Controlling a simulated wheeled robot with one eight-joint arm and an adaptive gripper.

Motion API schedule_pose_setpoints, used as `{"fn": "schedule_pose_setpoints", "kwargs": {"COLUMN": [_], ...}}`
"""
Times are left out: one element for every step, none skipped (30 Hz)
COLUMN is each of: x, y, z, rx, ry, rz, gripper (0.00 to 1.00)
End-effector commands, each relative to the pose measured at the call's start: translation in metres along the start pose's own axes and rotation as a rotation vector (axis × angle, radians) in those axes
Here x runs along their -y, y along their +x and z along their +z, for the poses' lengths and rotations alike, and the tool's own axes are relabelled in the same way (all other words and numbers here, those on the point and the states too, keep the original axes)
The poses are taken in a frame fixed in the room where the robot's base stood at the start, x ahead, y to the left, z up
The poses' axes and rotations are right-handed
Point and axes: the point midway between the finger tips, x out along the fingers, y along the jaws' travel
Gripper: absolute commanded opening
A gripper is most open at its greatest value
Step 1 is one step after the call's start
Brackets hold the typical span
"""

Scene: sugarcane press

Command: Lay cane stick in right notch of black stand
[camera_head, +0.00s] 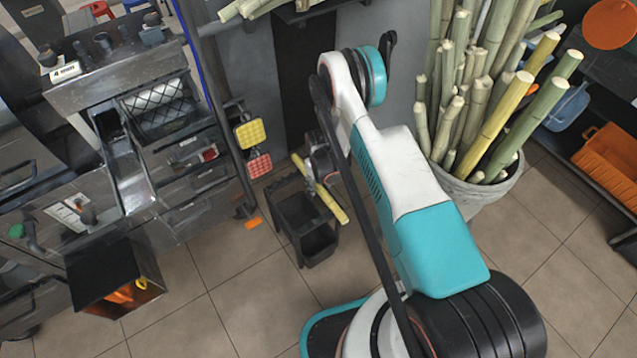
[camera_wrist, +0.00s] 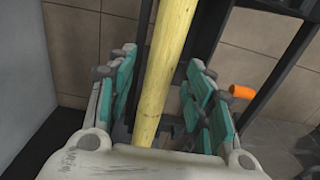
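The yellow cane stick (camera_head: 329,203) slants across the right side of the black stand (camera_head: 305,232) in the head view. My gripper (camera_head: 322,172) is at the stick's upper part, partly hidden by my arm. In the wrist view, the stick (camera_wrist: 164,75) runs between the teal-padded fingers of my gripper (camera_wrist: 163,95). The fingers are open, with a gap on both sides of the stick. Dark bars of the stand (camera_wrist: 205,40) show beside and behind the stick. I cannot tell whether the stick sits fully in the right notch.
A bucket (camera_head: 480,190) full of cane stalks stands right of my arm. The metal press machine (camera_head: 130,150) fills the left, with a black box (camera_head: 100,270) below it. An orange piece (camera_head: 252,223) lies near the stand. Tiled floor in front of the stand is clear.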

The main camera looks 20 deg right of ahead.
Motion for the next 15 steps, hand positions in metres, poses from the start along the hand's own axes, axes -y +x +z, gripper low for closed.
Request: {"fn": "schedule_pose_setpoints", "kwargs": {"x": [0.0, 0.0, 0.0, 0.0, 0.0, 0.0, 0.0, 0.0, 0.0, 0.0, 0.0, 0.0, 0.0, 0.0, 0.0], "y": [0.0, 0.0, 0.0, 0.0, 0.0, 0.0, 0.0, 0.0, -0.001, -0.002, -0.004, -0.007, -0.01, -0.014, -0.02], "z": [0.0, 0.0, 0.0, 0.0, 0.0, 0.0, 0.0, 0.0, 0.0, 0.0, 0.0, 0.0, 0.0, 0.0, 0.0], "rx": [0.0, 0.0, 0.0, 0.0, 0.0, 0.0, 0.0, 0.0, 0.0, 0.0, 0.0, 0.0, 0.0, 0.0, 0.0], "ry": [0.0, 0.0, 0.0, 0.0, 0.0, 0.0, 0.0, 0.0, 0.0, 0.0, 0.0, 0.0, 0.0, 0.0, 0.0], "rz": [0.0, 0.0, 0.0, 0.0, 0.0, 0.0, 0.0, 0.0, 0.0, 0.0, 0.0, 0.0, 0.0, 0.0, 0.0], "gripper": [0.5, 0.5, 0.5, 0.5, 0.5, 0.5, 0.5, 0.5, 0.5, 0.5, 0.5, 0.5, 0.5, 0.5, 0.5]}}
